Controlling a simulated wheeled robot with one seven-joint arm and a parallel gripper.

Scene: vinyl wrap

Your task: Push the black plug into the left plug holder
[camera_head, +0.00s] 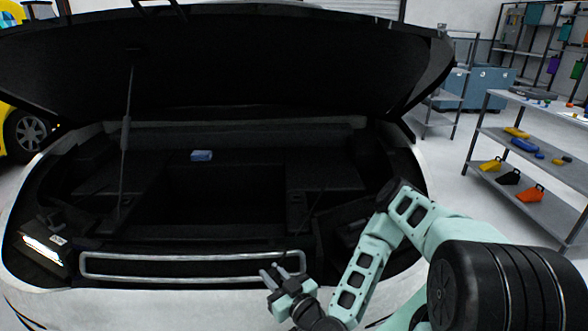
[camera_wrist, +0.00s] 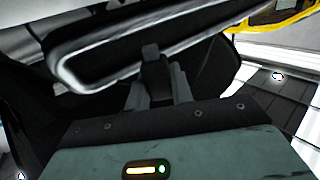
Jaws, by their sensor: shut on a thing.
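My gripper (camera_head: 277,275) is low at the front of the open car, just in front of the right part of the chrome-framed grille (camera_head: 92,265). In the wrist view my gripper (camera_wrist: 157,88) is shut on a small dark piece, which looks like the black plug (camera_wrist: 151,52). The plug sticks out past the fingertips towards the silver-edged grille frame (camera_wrist: 62,70). I cannot tell whether it touches the car. The left plug holder cannot be made out in either view.
The car's raised hood (camera_head: 230,60) hangs over the dark front compartment, where a small blue box (camera_head: 201,155) lies. A shelf (camera_head: 520,150) with coloured items stands at the right. A blue cabinet (camera_head: 485,88) is behind it. Floor is clear between car and shelf.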

